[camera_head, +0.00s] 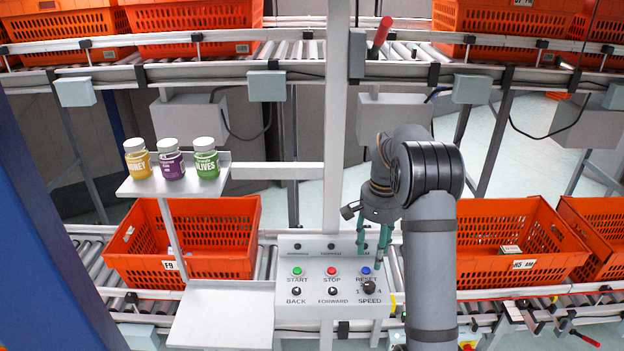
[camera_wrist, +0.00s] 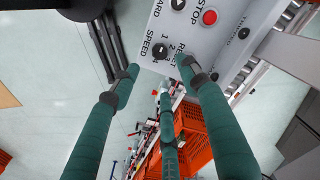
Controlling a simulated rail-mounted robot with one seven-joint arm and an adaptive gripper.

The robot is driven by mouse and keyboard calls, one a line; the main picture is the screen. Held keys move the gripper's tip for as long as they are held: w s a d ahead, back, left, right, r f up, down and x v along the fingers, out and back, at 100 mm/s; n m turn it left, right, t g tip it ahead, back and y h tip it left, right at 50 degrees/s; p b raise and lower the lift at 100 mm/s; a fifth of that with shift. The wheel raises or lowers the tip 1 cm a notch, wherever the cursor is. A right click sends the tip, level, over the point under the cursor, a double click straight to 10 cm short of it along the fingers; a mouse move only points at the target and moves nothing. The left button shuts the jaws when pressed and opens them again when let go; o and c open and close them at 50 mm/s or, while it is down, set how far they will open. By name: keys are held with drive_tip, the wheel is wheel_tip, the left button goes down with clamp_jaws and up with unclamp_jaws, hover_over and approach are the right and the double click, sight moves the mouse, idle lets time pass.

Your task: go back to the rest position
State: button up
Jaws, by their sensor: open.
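My gripper (camera_head: 371,254) has teal fingers pointing down. It hangs in front of the right side of the grey control panel (camera_head: 312,310), near the blue RESET button (camera_head: 366,270) and the black SPEED knob (camera_head: 368,284). In the wrist view the fingers (camera_wrist: 160,72) are spread apart with nothing between them. The SPEED knob also shows there (camera_wrist: 160,50), just beyond the fingertips. I cannot tell whether any finger touches the panel.
Honey (camera_head: 138,160), purple (camera_head: 171,160) and olives (camera_head: 206,159) jars stand on a small shelf (camera_head: 145,187). An empty lower shelf (camera_head: 220,315) sits left of the panel. Orange totes (camera_head: 245,240) (camera_head: 470,280) stand on the lower conveyor. A post (camera_head: 337,130) rises behind the panel.

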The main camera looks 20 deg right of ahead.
sight(370, 285)
wheel_tip(370, 285, down, 12)
drive_tip(key=shift+r+m+p, duration=0.1)
drive_tip(key=shift+m+p, duration=0.7)
drive_tip(key=shift+m, duration=0.7)
